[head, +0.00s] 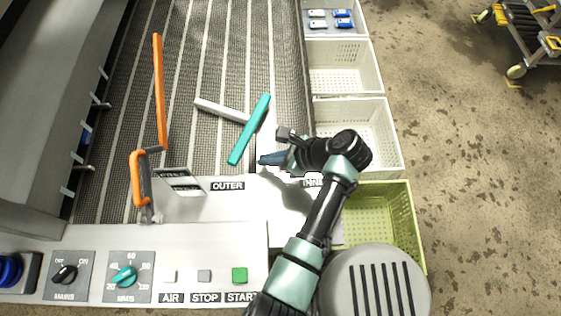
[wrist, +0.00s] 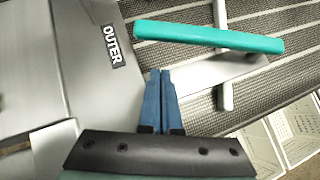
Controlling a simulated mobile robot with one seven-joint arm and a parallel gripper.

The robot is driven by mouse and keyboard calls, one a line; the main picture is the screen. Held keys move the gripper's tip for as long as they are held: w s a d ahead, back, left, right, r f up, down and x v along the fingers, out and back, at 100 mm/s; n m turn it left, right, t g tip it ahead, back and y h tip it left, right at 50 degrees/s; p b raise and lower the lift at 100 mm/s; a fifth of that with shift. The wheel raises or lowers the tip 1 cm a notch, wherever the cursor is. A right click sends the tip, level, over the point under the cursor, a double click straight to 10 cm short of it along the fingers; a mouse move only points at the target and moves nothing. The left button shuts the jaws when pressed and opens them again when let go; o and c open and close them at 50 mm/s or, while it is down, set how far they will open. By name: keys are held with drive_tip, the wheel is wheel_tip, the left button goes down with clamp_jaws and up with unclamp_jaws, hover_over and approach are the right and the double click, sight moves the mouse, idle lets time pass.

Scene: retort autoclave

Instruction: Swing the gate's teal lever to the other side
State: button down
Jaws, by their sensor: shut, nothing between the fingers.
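The teal lever (head: 249,129) is a long flat bar standing over the ribbed belt, tilted with its far end to the right in the head view. In the wrist view the teal lever (wrist: 210,36) runs across the upper middle. A pale grey gate bar (head: 222,110) lies beneath it, and also shows in the wrist view (wrist: 221,72). My gripper (head: 262,160) is shut and empty, with blue fingers just right of the lever's near end. In the wrist view my gripper (wrist: 162,72) points toward the lever, with a visible gap between them in the picture.
An OUTER label (head: 228,186) marks the pale panel nearby. An orange handle (head: 160,90) rises at the left. White crates (head: 403,140) and a yellow-green crate (head: 411,215) line the right side. A control panel (head: 200,258) is in front.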

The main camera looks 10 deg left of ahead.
sight(242, 153)
drive_tip(key=a, duration=0.2)
drive_tip(key=a+b, duration=0.1)
drive_tip(key=shift+w+a+r, duration=0.1)
drive_tip(key=shift+w+a, duration=0.1)
drive_tip(key=shift+w, duration=0.05)
drive_tip(key=p, duration=0.1)
drive_tip(key=a+p, duration=0.1)
drive_tip(key=p, duration=0.1)
drive_tip(key=shift+s+a+r, duration=0.1)
drive_tip(key=shift+a+r, duration=0.05)
drive_tip(key=shift+r, duration=0.15)
drive_tip(key=shift+a+f+p, duration=0.25)
drive_tip(key=shift+a+p, duration=0.15)
drive_tip(key=shift+a, duration=0.1)
